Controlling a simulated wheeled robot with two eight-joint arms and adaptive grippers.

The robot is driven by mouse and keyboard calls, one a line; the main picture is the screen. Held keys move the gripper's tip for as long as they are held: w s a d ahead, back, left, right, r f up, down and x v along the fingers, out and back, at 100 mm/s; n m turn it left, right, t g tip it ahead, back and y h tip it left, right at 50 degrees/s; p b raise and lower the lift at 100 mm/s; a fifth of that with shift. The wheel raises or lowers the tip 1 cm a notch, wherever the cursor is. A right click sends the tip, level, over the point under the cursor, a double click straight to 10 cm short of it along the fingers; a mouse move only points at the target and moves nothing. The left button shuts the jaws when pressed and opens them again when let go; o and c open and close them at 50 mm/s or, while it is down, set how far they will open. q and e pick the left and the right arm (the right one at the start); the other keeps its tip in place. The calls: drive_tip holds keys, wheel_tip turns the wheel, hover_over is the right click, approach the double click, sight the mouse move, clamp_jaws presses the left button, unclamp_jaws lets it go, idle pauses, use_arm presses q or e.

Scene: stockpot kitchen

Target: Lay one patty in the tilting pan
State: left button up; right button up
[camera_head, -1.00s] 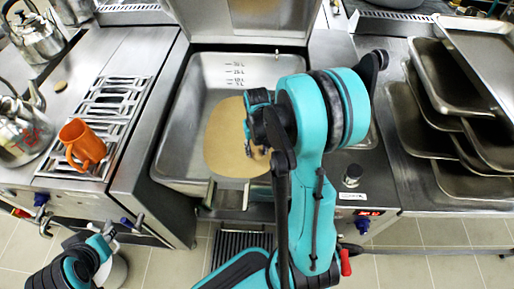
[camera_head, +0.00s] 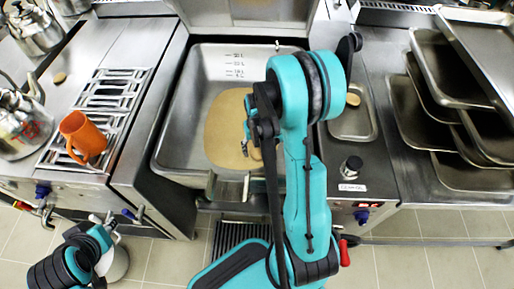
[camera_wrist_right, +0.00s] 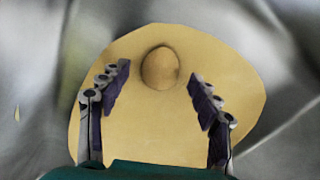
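The tilting pan (camera_head: 190,110) is a deep steel basin with a flat tan patch (camera_head: 222,120) on its floor. In the right wrist view a round brown patty (camera_wrist_right: 160,62) lies on this tan patch (camera_wrist_right: 140,130). My right gripper (camera_wrist_right: 159,80) is open, its fingers apart on either side and the patty just beyond the tips, seemingly untouched. In the head view the right gripper (camera_head: 250,142) is inside the pan, partly hidden by my arm, which hides the patty. Another brown patty (camera_head: 353,99) is in a small steel tray (camera_head: 352,128) right of the pan. My left gripper (camera_head: 108,224) is low at left, its fingers unclear.
A small brown round thing (camera_head: 58,78) lies on the left counter. Stacked steel trays (camera_head: 440,110) crowd the right counter. A black knob (camera_head: 353,163) stands beside the pan.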

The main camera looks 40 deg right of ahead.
wheel_tip(320, 180, up, 12)
idle(0.7)
idle(0.4)
drive_tip(key=s+a+r+n+t, duration=0.2)
drive_tip(key=s+a+r+t, duration=0.1)
drive_tip(key=a, duration=0.5)
drive_tip(key=s+a+r+n+t, duration=0.2)
drive_tip(key=s+a+r+t, duration=0.2)
drive_tip(key=a, duration=0.3)
drive_tip(key=shift+a+r, duration=0.35)
drive_tip(key=shift+r, duration=0.3)
